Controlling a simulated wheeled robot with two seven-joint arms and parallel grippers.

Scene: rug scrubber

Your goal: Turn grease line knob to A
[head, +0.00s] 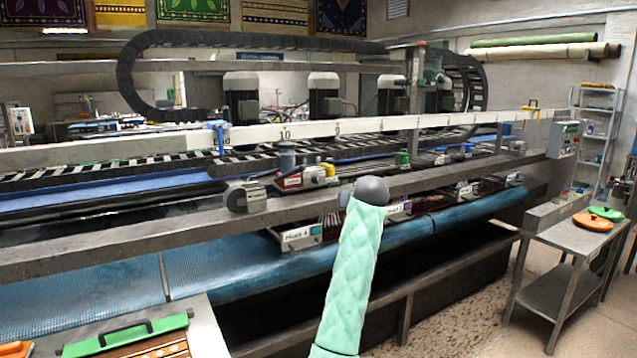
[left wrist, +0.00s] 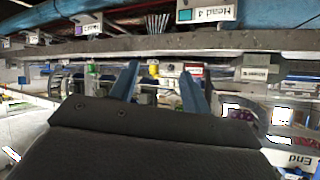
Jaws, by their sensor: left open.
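I cannot tell for sure which part is the grease line knob, and no A mark is readable. On the machine's long rail sits a row of small fittings: a red-labelled box (head: 294,180), a yellow fitting (head: 328,169) and a green fitting (head: 404,158). The left wrist view, upside down, shows the red label (left wrist: 194,71), the yellow fitting (left wrist: 153,69) and the green fitting (left wrist: 91,70) beyond the fingers. My left gripper (left wrist: 159,75) is open, its two blue fingers apart with nothing held. In the head view my own mint-sleeved arm hides it.
The grey beam (head: 120,230) runs across in front of the fittings. The Head 4 unit (head: 298,236) hangs below, above the blue roller (head: 205,273). A side table (head: 560,240) stands at right.

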